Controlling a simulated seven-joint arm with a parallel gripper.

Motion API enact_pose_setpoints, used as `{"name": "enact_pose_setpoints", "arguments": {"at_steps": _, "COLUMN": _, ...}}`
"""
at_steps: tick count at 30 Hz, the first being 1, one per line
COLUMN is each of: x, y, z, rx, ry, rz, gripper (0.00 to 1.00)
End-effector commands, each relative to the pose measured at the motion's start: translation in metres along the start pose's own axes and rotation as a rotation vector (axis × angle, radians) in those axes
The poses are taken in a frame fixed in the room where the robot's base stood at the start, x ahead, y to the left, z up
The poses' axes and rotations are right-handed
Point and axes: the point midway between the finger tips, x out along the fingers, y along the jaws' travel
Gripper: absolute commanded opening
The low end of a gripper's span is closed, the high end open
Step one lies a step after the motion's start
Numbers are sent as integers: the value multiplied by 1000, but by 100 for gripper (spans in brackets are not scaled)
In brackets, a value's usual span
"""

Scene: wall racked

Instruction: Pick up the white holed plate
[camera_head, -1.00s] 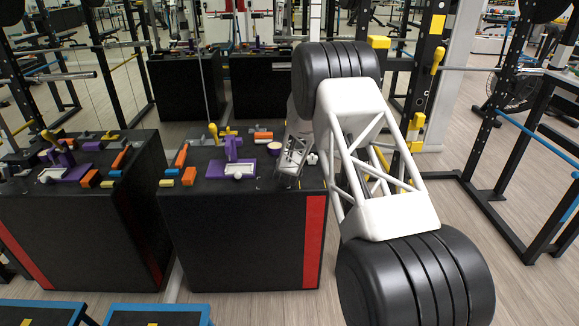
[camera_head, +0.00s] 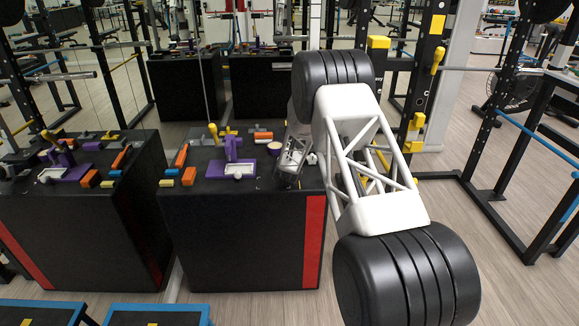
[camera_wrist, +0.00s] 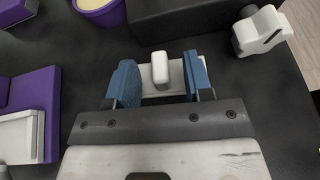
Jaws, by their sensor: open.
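In the wrist view a flat white piece with a raised rounded block, apparently the white holed plate (camera_wrist: 176,87), lies on the black table top. I cannot make out its hole. My gripper (camera_wrist: 162,84) is open, with one blue finger on each side of this piece. A gap shows between the raised block and each finger. Part of the plate is hidden behind the fingers and gripper body. In the head view my gripper (camera_head: 288,178) is low over the right end of the near table, and the plate there is hidden by it.
A white angular piece (camera_wrist: 262,31) lies to the right, and a purple cup (camera_wrist: 100,10) stands behind on the left. A purple holder with a white plate-like part (camera_head: 238,170) and orange and yellow blocks (camera_head: 188,176) are further left. The table's right edge is close.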

Motion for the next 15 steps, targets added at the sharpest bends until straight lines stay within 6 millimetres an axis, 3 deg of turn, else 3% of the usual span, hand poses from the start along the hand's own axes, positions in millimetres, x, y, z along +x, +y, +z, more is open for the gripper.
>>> {"name": "enact_pose_setpoints", "arguments": {"at_steps": 2, "x": 0, "y": 0, "z": 0, "rx": 0, "ry": 0, "rz": 0, "gripper": 47}}
{"name": "enact_pose_setpoints", "arguments": {"at_steps": 11, "x": 0, "y": 0, "z": 0, "rx": 0, "ry": 0, "rz": 0, "gripper": 1}}
{"name": "enact_pose_setpoints", "arguments": {"at_steps": 15, "x": 0, "y": 0, "z": 0, "rx": 0, "ry": -1, "rz": 0, "gripper": 0}}
